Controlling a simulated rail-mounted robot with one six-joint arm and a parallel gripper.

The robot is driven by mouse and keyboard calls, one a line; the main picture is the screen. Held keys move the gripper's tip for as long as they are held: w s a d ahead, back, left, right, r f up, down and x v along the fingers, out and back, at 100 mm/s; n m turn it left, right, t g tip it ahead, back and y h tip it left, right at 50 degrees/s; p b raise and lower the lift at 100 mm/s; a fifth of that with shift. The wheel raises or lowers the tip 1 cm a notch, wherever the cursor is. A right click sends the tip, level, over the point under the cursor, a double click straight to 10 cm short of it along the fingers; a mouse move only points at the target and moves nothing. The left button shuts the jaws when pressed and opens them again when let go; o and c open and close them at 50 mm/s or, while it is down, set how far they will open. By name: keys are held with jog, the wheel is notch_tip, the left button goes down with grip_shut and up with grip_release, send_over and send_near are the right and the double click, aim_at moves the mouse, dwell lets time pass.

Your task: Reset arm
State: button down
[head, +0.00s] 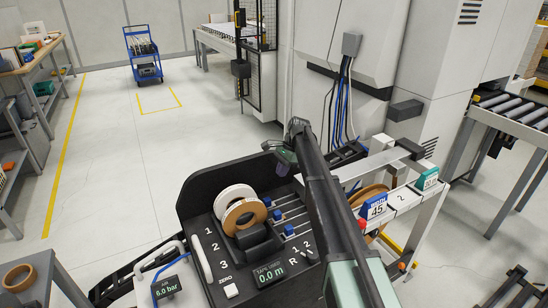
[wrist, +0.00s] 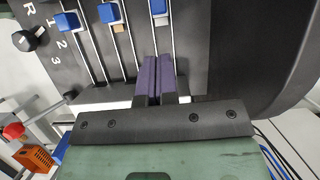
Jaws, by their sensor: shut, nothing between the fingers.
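My gripper (wrist: 158,80) shows in the wrist view with its two purple fingers pressed together and nothing between them. It is in front of the black control panel (wrist: 185,50), near the rail of the rightmost blue slider (wrist: 158,7) in that view. In the head view my arm reaches from the lower right up over the panel's right side. There my gripper (head: 284,166) is small and partly hidden at the panel's back edge. I cannot tell whether the fingertips touch the panel.
The panel carries a white roll (head: 236,196), a tan roll (head: 245,215) and several blue sliders (head: 277,214). A white bench frame (head: 398,210) with number signs stands to the right. A blue cart (head: 143,50) is far back. The floor (head: 110,170) to the left is clear.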

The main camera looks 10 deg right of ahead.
jog(key=s+d+n+h, duration=0.1)
jog(key=s+n, duration=0.5)
jog(key=s, duration=1.3)
jog(key=s+d+f+n+t+h, duration=0.1)
jog(key=s+n+h, duration=0.2)
jog(key=s, duration=1.5)
jog(key=n, duration=0.4)
jog(key=shift+s+d+f+t, duration=0.2)
jog(key=shift+s+d+t, duration=0.05)
jog(key=shift+s+t, duration=0.1)
